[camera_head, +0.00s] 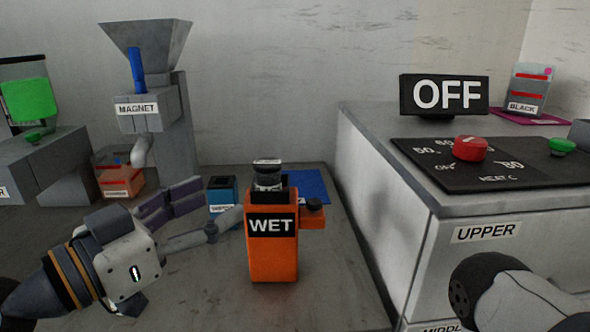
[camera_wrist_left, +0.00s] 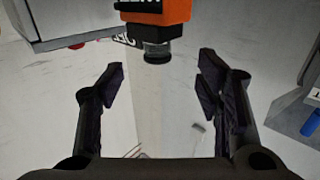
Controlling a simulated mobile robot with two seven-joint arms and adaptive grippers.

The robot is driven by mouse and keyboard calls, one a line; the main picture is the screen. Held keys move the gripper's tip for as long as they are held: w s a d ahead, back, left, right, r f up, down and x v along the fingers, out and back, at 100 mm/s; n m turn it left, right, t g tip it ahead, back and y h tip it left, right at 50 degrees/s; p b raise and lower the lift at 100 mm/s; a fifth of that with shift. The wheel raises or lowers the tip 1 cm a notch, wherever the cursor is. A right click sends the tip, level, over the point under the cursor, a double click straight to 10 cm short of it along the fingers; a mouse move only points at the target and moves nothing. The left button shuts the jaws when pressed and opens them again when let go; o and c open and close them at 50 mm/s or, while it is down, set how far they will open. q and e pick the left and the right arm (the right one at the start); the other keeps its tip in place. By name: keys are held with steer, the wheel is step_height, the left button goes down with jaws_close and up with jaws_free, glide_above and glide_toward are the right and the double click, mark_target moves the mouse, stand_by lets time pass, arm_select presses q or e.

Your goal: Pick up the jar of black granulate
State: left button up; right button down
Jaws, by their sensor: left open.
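A small jar (camera_head: 268,178) with a dark body and a label on its lid stands in the top of the orange device marked WET (camera_head: 273,258); its contents are too small to tell. In the left wrist view the dark jar (camera_wrist_left: 157,54) shows against the orange device (camera_wrist_left: 165,12), upside down. A clear container labelled BLACK (camera_head: 528,88) with red bands stands at the far right. My left gripper (camera_head: 215,208) is open and empty, left of the orange device and apart from it. In the wrist view its fingers (camera_wrist_left: 160,78) are spread, with the jar beyond them.
A grey oven-like cabinet (camera_head: 390,240) with an OFF sign (camera_head: 444,95) and a red knob (camera_head: 470,148) stands at right. A MAGNET hopper stand (camera_head: 150,90) is behind my left gripper. A blue mat (camera_head: 312,184) lies behind the orange device. The table front is clear.

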mark_target(257, 171)
arm_select(q)
steer(key=x, duration=0.4)
steer(key=r+x, duration=0.1)
steer(key=x, duration=0.6)
steer(key=shift+w+d+r, duration=0.15)
steer(key=shift+d+r, duration=0.2)
steer(key=c, duration=1.3)
